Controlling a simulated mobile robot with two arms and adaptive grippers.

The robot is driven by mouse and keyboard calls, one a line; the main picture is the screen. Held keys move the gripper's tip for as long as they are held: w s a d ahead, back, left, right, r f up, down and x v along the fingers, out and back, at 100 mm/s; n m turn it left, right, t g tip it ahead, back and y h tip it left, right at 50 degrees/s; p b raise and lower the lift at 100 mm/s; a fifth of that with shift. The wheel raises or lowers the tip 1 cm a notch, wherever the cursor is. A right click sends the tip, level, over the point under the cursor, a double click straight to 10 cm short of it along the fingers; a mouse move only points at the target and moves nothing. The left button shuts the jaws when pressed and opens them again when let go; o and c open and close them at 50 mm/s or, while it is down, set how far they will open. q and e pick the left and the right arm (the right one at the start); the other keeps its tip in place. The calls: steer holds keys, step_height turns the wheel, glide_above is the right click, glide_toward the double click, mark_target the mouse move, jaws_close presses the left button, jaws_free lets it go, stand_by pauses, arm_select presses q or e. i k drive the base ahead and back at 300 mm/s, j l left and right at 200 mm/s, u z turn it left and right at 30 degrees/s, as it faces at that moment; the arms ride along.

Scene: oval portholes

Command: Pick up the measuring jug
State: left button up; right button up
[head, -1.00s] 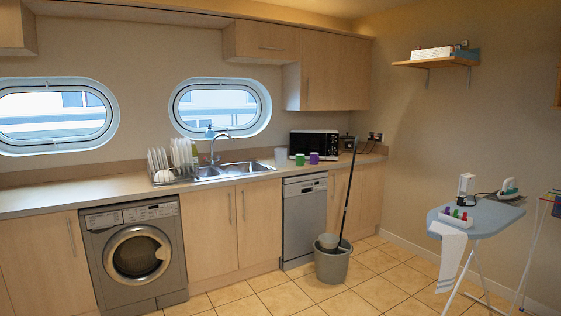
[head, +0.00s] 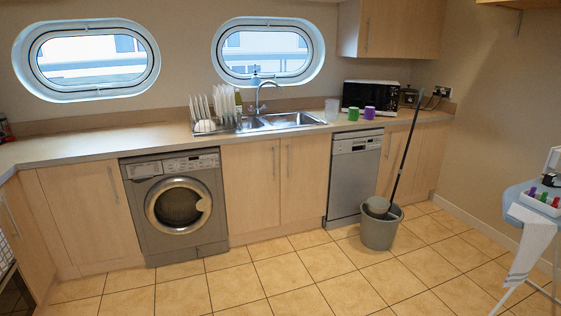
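A pale, translucent jug-like vessel (head: 332,110), which looks like the measuring jug, stands upright on the worktop (head: 90,147) just right of the sink (head: 290,120). It is small in the view, so its handle and markings cannot be made out. A green mug (head: 353,114) and a purple mug (head: 369,112) stand to its right, in front of the microwave. Neither of my grippers shows in the head view.
A dish rack (head: 215,122) with plates stands left of the sink. A black microwave (head: 376,95) is behind the mugs. A grey bucket (head: 380,230) with a mop stands before the dishwasher (head: 352,175). An ironing board (head: 525,200) is at right. The tiled floor in front is clear.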

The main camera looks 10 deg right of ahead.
mark_target(332, 105)
steer(key=i+l+z, duration=0.1)
steer(key=i+z, duration=0.35)
steer(key=i, duration=1.7)
